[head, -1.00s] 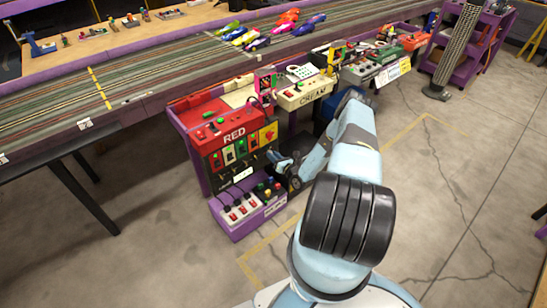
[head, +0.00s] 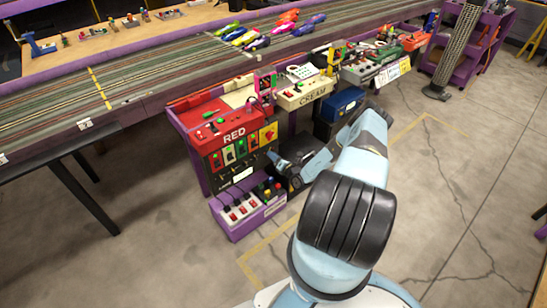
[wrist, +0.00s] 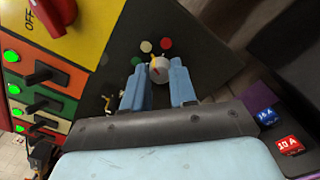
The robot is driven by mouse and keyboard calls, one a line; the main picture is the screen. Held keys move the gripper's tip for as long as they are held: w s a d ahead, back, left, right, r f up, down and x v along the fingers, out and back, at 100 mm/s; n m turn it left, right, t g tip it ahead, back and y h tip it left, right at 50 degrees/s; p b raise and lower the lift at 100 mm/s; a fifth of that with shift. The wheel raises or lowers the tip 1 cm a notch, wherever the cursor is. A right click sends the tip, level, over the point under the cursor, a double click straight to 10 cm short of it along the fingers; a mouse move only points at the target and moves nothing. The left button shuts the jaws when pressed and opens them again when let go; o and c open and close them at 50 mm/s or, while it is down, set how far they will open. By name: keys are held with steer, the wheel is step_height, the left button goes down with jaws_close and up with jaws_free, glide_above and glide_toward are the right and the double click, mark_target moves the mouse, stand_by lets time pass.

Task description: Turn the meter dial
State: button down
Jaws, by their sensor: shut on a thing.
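The meter dial (wrist: 159,71) is a small pale round knob on a dark panel in the wrist view. Its orange-yellow pointer is tilted up and slightly left, toward a white dot (wrist: 146,46). A green dot lies to the left and a red dot (wrist: 166,43) to the upper right. My gripper (wrist: 159,80) has its two light-blue fingers on either side of the dial and is shut on it. In the head view my gripper (head: 276,160) is at the lower right of the red panel, and the dial itself cannot be made out.
A red rotary switch (wrist: 56,14) marked OFF is on a yellow plate, with green-lit switches below. Blue and red blocks (wrist: 290,145) marked with amps are at lower right. In the head view a purple box (head: 240,213) with switches stands below the panel. The slot track (head: 150,85) runs above.

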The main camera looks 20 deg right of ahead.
steer(key=shift+d, duration=0.2)
steer(key=c, duration=0.9)
jaws_free()
steer(key=shift+a, duration=0.1)
steer(key=v, duration=1.3)
steer(key=shift+s+f, duration=0.1)
steer(key=shift+s, duration=0.25)
